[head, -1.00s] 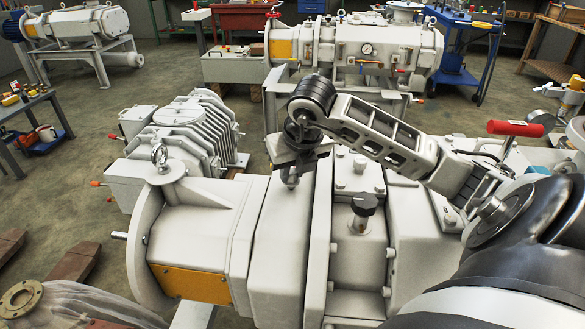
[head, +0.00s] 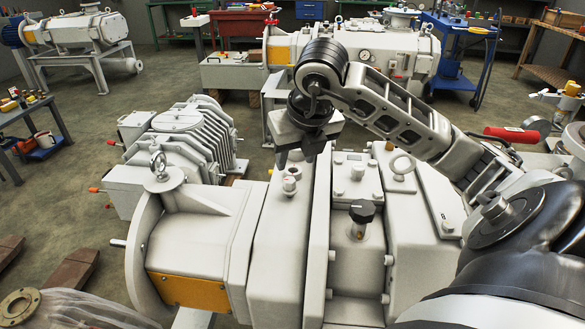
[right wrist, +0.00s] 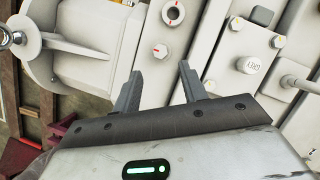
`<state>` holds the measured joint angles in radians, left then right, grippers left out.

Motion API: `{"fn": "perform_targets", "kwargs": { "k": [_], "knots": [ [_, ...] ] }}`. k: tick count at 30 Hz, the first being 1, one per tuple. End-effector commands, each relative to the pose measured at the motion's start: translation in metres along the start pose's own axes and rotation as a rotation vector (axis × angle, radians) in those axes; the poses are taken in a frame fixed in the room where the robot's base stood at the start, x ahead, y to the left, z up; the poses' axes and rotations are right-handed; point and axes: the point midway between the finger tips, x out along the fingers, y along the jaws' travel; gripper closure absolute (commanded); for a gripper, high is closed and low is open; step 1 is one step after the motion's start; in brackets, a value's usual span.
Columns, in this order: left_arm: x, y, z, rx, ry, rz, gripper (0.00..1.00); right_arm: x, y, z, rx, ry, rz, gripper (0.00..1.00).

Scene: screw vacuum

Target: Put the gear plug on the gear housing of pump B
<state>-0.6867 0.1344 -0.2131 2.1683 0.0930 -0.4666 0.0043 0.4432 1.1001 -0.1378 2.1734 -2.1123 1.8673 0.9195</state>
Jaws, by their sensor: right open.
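The white gear housing (head: 275,240) of the near pump fills the middle of the head view. A small pale round plug (head: 289,186) sits on its top, looking upright. I take it to be the gear plug, which in the right wrist view is probably the disc with a red mark (right wrist: 160,51). A ring-shaped fitting with a dark hole (right wrist: 173,12) is close to it. My right gripper (head: 298,155) is open above the housing, apart from the plug. Its two fingers (right wrist: 160,76) are spread and empty. My left gripper is not in view.
Another lifting eye (head: 158,165) is on the left flange. A finned pump (head: 180,140) lies behind left, and another pump (head: 385,55) stands at the back.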

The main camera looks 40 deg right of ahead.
Motion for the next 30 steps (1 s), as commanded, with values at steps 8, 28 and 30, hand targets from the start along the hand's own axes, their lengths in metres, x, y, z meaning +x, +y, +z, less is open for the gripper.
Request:
{"fn": "perform_targets", "kwargs": {
  "k": [8, 28, 30],
  "knots": [
    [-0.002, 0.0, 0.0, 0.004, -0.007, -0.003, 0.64, -0.04, 0.0, 0.001, -0.001, -0.003, 0.0, 0.58],
    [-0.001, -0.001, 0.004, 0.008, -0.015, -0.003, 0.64, -0.044, 0.0, 0.0, 0.0, 0.0, -0.001, 0.58],
    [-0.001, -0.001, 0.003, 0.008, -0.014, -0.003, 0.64, -0.044, 0.0, 0.0, 0.0, 0.0, -0.001, 0.58]
  ]
}}
